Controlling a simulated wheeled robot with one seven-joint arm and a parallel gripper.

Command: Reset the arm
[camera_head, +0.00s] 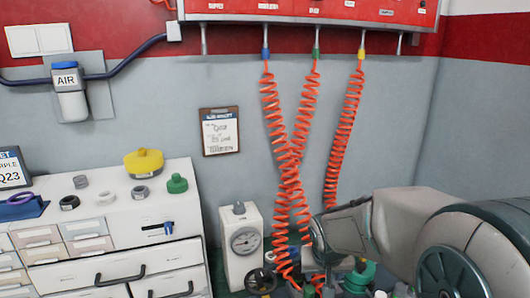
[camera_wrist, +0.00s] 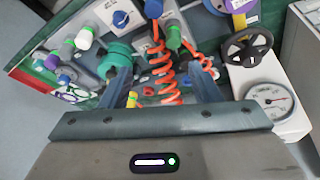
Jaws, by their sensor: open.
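My gripper (camera_wrist: 160,82) is open in the wrist view, its two dark fingers set well apart. No object is clasped between them. An orange coiled hose (camera_wrist: 162,62) shows in the gap, beyond the fingers, and a green round fitting (camera_wrist: 117,58) shows by the left finger. In the head view my arm comes in from the lower right, and my gripper (camera_head: 322,242) is above the crowded bench beside the hanging hoses. Its fingertips are hard to make out there.
Orange coiled hoses (camera_head: 343,130) hang from the red wall panel (camera_head: 330,10). A white gauge unit (camera_head: 240,255) and black handwheel (camera_wrist: 247,47) stand close by. A white drawer cabinet (camera_head: 115,225) at left carries rings, a yellow-capped part (camera_head: 144,163) and a green part (camera_head: 177,184).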

